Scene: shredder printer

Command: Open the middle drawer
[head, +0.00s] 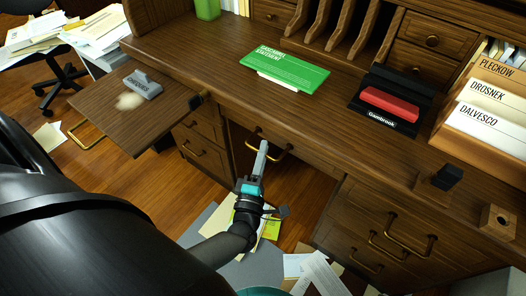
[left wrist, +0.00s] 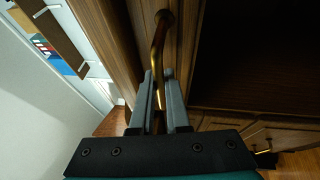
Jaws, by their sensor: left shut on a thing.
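The middle drawer (head: 297,152) is under the centre of the wooden desk, with a brass bar handle on its front. It looks flush with the desk, though the view is steep. My left gripper (head: 263,150) reaches the handle from the front. In the left wrist view, my left gripper's grey fingers (left wrist: 159,102) are on both sides of the brass handle (left wrist: 158,45) and shut on it. The fingers hide part of the handle. My right gripper is not in view.
A pull-out board (head: 130,115) with a stamp-like block (head: 143,85) sticks out left. Drawers with brass handles (head: 410,238) stand at right. The desktop (head: 215,60) holds a green sign (head: 292,69) and a red stapler-like item (head: 390,104). Papers (head: 318,275) lie on the floor.

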